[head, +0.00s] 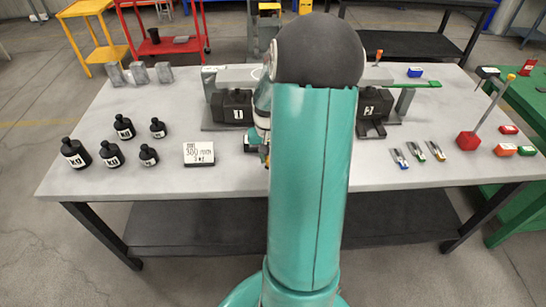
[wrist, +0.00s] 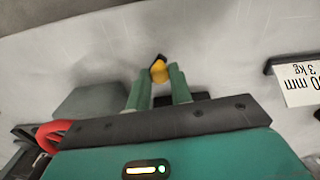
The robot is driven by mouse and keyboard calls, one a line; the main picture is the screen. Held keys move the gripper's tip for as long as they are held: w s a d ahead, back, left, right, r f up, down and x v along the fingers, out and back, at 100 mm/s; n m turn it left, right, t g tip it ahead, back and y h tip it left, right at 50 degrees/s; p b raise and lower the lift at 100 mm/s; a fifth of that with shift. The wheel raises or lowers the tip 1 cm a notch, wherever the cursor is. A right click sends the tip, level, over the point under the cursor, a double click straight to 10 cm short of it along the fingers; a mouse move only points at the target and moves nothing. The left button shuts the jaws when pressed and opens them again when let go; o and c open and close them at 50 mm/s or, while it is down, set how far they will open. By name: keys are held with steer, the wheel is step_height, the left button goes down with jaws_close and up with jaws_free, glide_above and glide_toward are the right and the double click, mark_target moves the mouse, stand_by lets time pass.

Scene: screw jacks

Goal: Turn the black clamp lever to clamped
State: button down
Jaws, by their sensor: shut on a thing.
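In the wrist view, my gripper (wrist: 160,84) has its two green fingers close around a small yellow piece with a black end (wrist: 159,70). It is shut on this piece. I cannot tell whether the piece is the tip of the black clamp lever, as no whole lever shows. In the head view, my teal arm covers the middle of the table, and the fingers are mostly hidden behind it. Two black blocks marked 1 (head: 234,107) and 2 (head: 371,103) stand either side of the arm. A small dark part (head: 250,145) shows just left of the arm.
A white card (head: 199,153) reading 300 mm, 3 kg stands left of the arm; it also shows in the wrist view (wrist: 300,82). Several black weights (head: 76,153) stand at left. The grey tabletop's front is mostly clear.

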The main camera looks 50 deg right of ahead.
steer(key=w+m, duration=0.1)
steer(key=m, duration=0.1)
steer(key=w+m, duration=0.1)
steer(key=shift+w+d+m, duration=0.1)
steer(key=shift+w+m, duration=0.05)
steer(key=shift+m, duration=0.25)
steer(key=shift+w+d+m, duration=0.2)
steer(key=shift+w+m, duration=0.25)
steer(key=shift+m, duration=0.45)
steer(key=shift+w+d+m, duration=0.4)
steer(key=shift+w+m, duration=0.1)
steer(key=shift+m, duration=0.6)
steer(key=shift+w+d+m, duration=0.35)
steer(key=shift+w+m, duration=0.1)
steer(key=shift+m, duration=0.65)
steer(key=c, duration=1.3)
jaws_free()
steer(key=shift+o, duration=0.2)
step_height(320, 180, up, 14)
steer(key=shift+f, duration=0.1)
